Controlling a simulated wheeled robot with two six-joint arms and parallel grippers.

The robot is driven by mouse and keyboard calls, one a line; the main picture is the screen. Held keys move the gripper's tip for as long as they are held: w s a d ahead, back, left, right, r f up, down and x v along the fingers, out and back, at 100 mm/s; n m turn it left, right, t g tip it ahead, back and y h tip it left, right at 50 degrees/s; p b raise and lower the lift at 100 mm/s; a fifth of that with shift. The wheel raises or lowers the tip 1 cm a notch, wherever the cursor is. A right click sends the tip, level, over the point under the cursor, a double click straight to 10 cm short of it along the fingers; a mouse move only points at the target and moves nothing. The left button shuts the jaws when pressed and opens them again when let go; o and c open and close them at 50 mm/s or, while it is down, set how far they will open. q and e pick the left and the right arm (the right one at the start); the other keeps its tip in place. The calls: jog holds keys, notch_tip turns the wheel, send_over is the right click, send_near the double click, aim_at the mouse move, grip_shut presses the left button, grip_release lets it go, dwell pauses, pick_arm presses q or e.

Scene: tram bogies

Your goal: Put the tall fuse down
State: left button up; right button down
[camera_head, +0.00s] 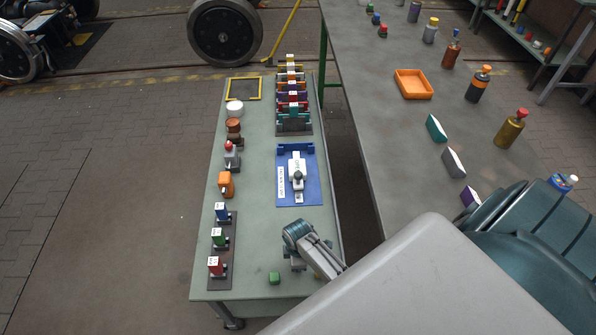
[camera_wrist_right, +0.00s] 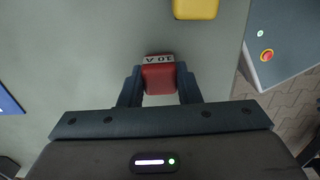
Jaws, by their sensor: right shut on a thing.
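My right gripper (camera_wrist_right: 158,86) is shut on a red fuse (camera_wrist_right: 159,76) in the right wrist view. The fuse sits between the two dark fingers, with a pale "10 A" label on its far edge. I see it from above, so its height, and whether it touches the bench, cannot be told. In the head view my right arm reaches over the front of the narrow bench (camera_head: 257,210) and hides the held fuse. My left gripper is in neither view.
A yellow block (camera_wrist_right: 195,8) lies beyond the held fuse. A green block (camera_head: 274,278) is near the bench front. A dark rail (camera_head: 219,258) holds blue, green and red fuses at left. A blue mat (camera_head: 311,188) with a grey device is behind. Bare bench lies between.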

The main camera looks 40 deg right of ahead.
jog(key=shift+f, duration=0.2)
jog(key=c, duration=1.1)
grip_release()
jog(key=shift+o, duration=0.2)
jog(key=shift+r, duration=0.15)
notch_tip(320, 180, up, 12)
